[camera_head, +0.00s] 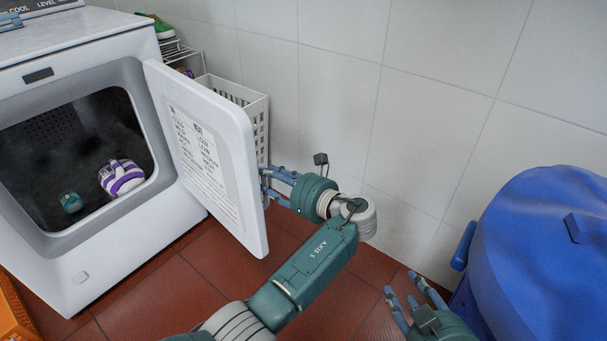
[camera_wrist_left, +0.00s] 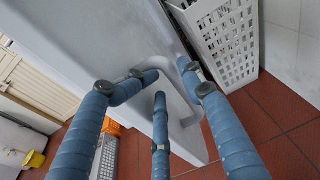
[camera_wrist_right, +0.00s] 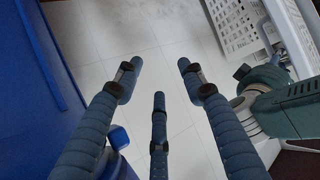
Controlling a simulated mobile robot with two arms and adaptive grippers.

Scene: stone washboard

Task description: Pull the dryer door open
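The white dryer door (camera_head: 215,150) is swung well open, hinged on the right side of the dryer opening (camera_head: 70,160); its label faces the opening. My left gripper (camera_head: 268,185) is behind the door's free edge, on the outer side. In the left wrist view, its fingertips (camera_wrist_left: 163,80) are at the recessed handle area (camera_wrist_left: 187,110) of the door (camera_wrist_left: 105,40). They are apart; whether they grip it is unclear. My right gripper (camera_head: 405,295) is open and empty at the lower right, away from the door. Its spread fingers show in the right wrist view (camera_wrist_right: 160,75).
A purple-and-white item (camera_head: 121,177) and a teal item (camera_head: 70,201) lie inside the drum. A white slatted basket (camera_head: 245,100) stands behind the door by the tiled wall. A large blue bin (camera_head: 540,250) stands at the right. Red tile floor (camera_head: 160,290) is clear below the door.

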